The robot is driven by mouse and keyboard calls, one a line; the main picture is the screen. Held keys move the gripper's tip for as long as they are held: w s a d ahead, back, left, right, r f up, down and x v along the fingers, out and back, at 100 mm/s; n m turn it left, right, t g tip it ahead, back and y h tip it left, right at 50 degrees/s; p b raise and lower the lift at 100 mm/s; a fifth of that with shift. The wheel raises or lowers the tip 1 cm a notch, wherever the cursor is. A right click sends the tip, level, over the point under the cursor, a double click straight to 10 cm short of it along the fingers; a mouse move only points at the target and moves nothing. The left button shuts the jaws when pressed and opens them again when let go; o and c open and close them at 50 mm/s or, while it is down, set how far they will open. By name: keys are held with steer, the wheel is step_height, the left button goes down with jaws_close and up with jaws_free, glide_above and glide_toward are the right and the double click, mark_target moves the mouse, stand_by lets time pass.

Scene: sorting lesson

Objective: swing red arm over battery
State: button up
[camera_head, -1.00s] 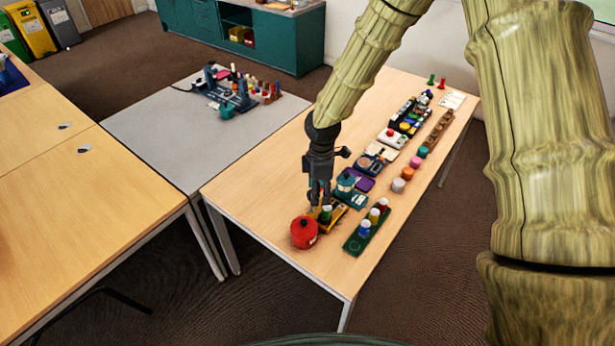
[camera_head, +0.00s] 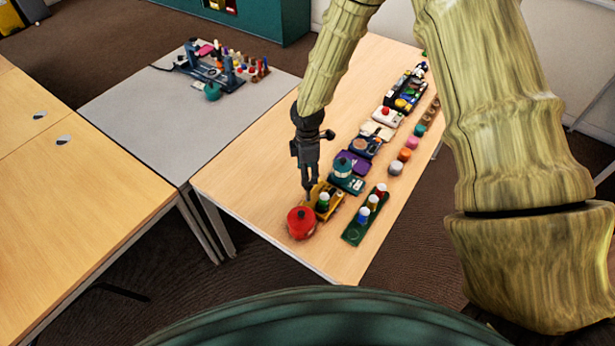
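My gripper (camera_head: 309,188) points down at the near end of the long wooden table, by the left edge of a yellow tray (camera_head: 334,204). Its fingers look close together; whether they are open or shut is unclear, and contact with the tray cannot be told. A green and white peg-like piece (camera_head: 322,203) stands in the tray, just right of the fingers. A red round lidded thing (camera_head: 300,223) sits in front of the tray. I cannot make out a red arm or a battery for certain at this size.
A green board (camera_head: 353,232) with blue, white and red-topped pegs lies right of the tray. A teal device (camera_head: 343,168), a purple tray (camera_head: 357,163) and more devices line the table behind. Coloured cylinders (camera_head: 404,155) stand to the right. The table's left strip is clear.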

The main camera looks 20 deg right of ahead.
steer(key=shift+s+f+p, duration=0.25)
steer(key=shift+f, duration=0.25)
steer(key=shift+s+f+p, duration=0.2)
steer(key=shift+f, duration=0.3)
steer(key=shift+w+f, duration=0.25)
steer(key=shift+f, duration=0.75)
steer(key=shift+s+f+p, duration=0.1)
steer(key=shift+s+p, duration=0.05)
steer(key=shift+p, duration=0.15)
steer(key=shift+c, duration=0.2)
steer(key=c, duration=1)
